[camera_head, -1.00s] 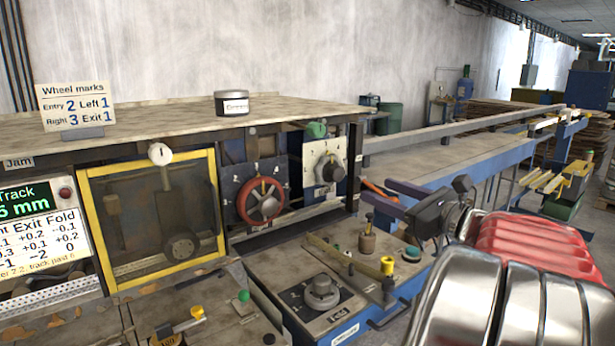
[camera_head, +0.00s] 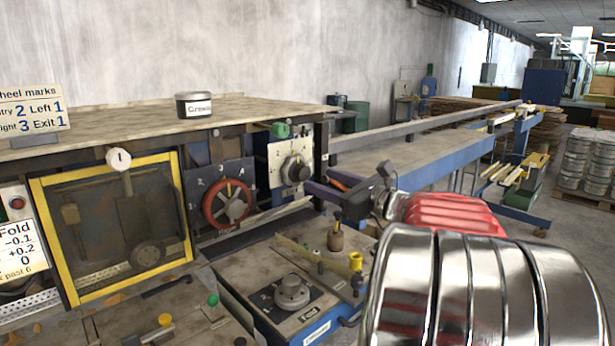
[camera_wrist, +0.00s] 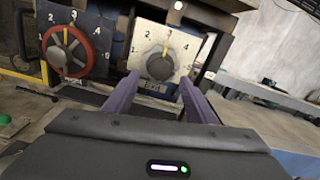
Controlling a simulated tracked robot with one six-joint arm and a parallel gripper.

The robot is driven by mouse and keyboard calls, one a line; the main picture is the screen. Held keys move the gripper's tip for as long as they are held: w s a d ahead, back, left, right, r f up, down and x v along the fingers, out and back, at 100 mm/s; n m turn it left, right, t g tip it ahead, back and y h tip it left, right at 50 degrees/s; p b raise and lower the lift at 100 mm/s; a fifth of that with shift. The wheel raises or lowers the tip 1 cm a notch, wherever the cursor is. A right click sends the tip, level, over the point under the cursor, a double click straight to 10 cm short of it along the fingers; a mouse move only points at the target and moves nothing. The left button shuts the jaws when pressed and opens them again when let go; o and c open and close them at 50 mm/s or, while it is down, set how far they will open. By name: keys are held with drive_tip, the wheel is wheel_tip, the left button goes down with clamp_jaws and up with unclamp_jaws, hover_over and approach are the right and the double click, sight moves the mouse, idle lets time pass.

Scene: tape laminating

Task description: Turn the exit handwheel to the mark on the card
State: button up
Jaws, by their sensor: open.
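The exit handwheel (camera_head: 297,168) is a grey round knob on a white plate with numbers around it. In the wrist view the knob (camera_wrist: 160,63) sits above a small label that seems to read EXIT, and its yellow pointer line stands near 3. The card (camera_head: 36,114) on the top shelf is headed "Wheel marks", cut at the left edge, and reads Exit 1. My gripper (camera_head: 316,181) is open and empty. Its two purple fingers (camera_wrist: 160,82) point at the plate, one on each side of the knob's lower part in the picture; contact cannot be told.
A red handwheel (camera_head: 228,204) on a dark numbered plate is close left of the exit knob. A yellow-framed guard (camera_head: 188,215) is further left. Below are a fold knob (camera_head: 291,292) and a small post with a brass top (camera_head: 336,237). A tin (camera_head: 194,104) stands on the shelf.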

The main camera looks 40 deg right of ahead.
sight(306, 174)
drive_tip(key=shift+w+a, duration=0.1)
drive_tip(key=shift+w, duration=3.05)
drive_tip(key=shift+c, duration=0.2)
drive_tip(key=c, duration=0.9)
drive_tip(key=shift+a, duration=0.25)
drive_tip(key=shift+c, duration=0.5)
drive_tip(key=shift+d, duration=0.2)
